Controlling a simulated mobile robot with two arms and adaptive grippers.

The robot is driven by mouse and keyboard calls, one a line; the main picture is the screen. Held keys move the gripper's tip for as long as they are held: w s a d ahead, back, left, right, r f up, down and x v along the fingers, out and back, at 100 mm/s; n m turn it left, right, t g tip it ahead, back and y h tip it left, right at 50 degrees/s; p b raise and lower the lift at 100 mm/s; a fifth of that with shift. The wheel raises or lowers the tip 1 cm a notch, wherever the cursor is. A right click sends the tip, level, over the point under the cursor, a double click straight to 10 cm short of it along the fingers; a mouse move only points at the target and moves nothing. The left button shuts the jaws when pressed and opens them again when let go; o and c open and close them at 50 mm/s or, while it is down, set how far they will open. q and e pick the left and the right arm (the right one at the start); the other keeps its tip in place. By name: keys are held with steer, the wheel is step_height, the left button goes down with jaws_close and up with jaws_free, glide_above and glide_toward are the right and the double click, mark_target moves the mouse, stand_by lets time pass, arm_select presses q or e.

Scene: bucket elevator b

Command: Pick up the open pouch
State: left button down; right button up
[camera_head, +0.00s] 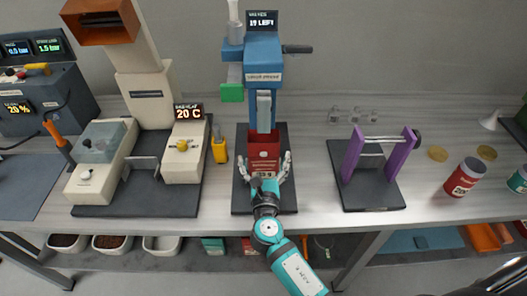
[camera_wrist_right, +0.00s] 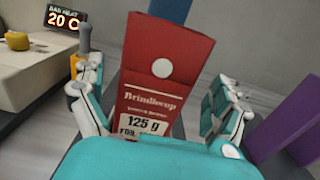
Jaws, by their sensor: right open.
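The red pouch (camera_head: 263,160) stands upright on the dark base of the blue machine (camera_head: 263,72), under its grey spout. In the right wrist view the pouch (camera_wrist_right: 165,75) shows a white round dot and a label reading 125 g. My right gripper (camera_head: 263,170) is open, with one finger on each side of the pouch. In the wrist view gaps show between the fingers and the pouch sides. My left gripper is not in view.
Bare table lies between the machine and the stand.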

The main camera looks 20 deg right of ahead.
mark_target(264, 156)
steer(key=x, duration=0.3)
steer(key=shift+w+d+r, duration=0.1)
steer(key=shift+w+r, duration=0.05)
steer(key=shift+w, duration=0.2)
steer(key=shift+s, duration=0.1)
steer(key=c, duration=0.6)
